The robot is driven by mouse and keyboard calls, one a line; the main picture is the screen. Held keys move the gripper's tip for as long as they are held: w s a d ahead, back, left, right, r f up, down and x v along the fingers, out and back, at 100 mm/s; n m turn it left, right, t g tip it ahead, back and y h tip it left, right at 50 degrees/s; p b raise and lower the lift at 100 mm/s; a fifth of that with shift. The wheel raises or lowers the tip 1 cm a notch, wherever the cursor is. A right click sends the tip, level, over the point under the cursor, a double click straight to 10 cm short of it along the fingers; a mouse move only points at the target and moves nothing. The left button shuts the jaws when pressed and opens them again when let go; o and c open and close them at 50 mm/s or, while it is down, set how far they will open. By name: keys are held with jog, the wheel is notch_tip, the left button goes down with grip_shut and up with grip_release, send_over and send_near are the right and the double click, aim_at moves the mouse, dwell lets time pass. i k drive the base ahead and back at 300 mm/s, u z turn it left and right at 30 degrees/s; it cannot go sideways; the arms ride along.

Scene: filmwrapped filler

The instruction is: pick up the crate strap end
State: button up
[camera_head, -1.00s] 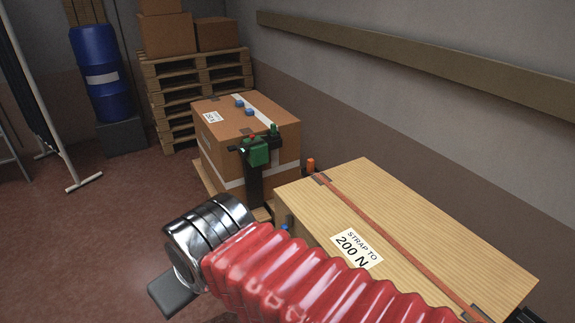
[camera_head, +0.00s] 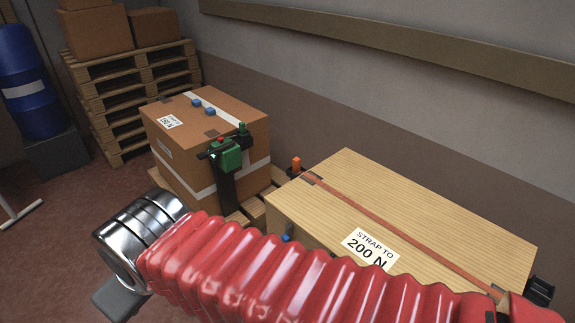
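A wooden crate (camera_head: 440,215) with a white label reading "STRAP TO 200 N" (camera_head: 370,249) stands at the right. A flat orange-red crate strap (camera_head: 395,228) lies across its top, from the back left corner to the front right. I cannot tell which part is its loose end; the strap's near right stretch runs down close to my arm. My red bellows-covered arm (camera_head: 250,265) crosses the bottom and hides the crate's front. It ends in a shiny metal joint (camera_head: 140,235) at lower left, with a dark grey block below. No gripper fingers show.
A brown carton (camera_head: 225,130) with a green and black tool (camera_head: 229,157) on its side stands behind, on a pallet. A small orange piece (camera_head: 296,163) rises at the crate's back corner. Stacked pallets (camera_head: 145,95) and a blue drum (camera_head: 30,85) are back left.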

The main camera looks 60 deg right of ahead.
aim_at(296, 162)
jog(key=z, duration=0.25)
jog(key=i, duration=0.75)
jog(key=z, duration=0.85)
jog(key=i, duration=0.65)
jog(key=z, duration=0.4)
